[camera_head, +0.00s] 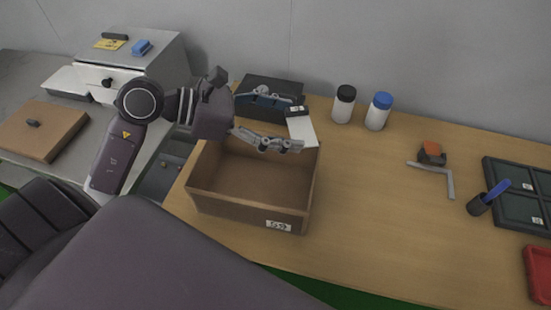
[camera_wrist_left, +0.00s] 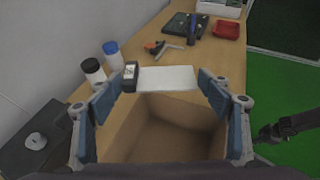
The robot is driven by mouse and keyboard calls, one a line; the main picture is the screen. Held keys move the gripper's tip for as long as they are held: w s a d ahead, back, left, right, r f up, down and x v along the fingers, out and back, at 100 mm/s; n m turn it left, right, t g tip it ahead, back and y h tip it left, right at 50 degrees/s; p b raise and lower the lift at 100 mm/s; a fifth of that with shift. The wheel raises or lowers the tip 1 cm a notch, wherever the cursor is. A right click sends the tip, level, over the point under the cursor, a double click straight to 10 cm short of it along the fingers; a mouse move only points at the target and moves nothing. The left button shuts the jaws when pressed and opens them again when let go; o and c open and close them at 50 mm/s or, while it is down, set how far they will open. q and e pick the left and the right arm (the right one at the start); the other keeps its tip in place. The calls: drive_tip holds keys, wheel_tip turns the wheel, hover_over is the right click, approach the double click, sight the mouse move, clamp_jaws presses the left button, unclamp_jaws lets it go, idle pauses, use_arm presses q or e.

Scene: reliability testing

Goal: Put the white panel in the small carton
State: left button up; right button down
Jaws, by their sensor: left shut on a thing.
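The white panel (camera_head: 303,130) is a thin pale plate with a dark labelled piece at one end. My left gripper (camera_head: 282,143) is shut on it above the far right part of the small carton (camera_head: 247,209). In the left wrist view the panel (camera_wrist_left: 170,78) spans between the fingertips, over the carton's far edge. The carton (camera_wrist_left: 165,135) is an open brown box with a white label on its front; the inside that shows is empty. A dark jointed part at the right edge of the left wrist view may be my right gripper (camera_wrist_left: 283,130); its jaws are unclear.
A black-capped bottle (camera_head: 344,104) and a blue-capped bottle (camera_head: 378,111) stand behind and right of the carton. A dark box (camera_head: 270,88) is behind it. An orange-topped tool (camera_head: 432,153), dark tray (camera_head: 521,194) and red bin (camera_head: 539,275) lie right. The middle table is clear.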

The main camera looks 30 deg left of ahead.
use_arm(q)
wheel_tip(320, 180, down, 15)
drive_tip(key=shift+f, duration=0.15)
use_arm(e)
drive_tip(key=shift+s+a, duration=0.1)
drive_tip(key=shift+a, duration=0.35)
use_arm(q)
drive_tip(key=shift+f+b, duration=0.65)
drive_tip(key=o, duration=1.1)
drive_tip(key=shift+c, duration=0.2)
use_arm(e)
drive_tip(key=shift+f, duration=0.65)
use_arm(q)
drive_tip(key=shift+r, duration=0.1)
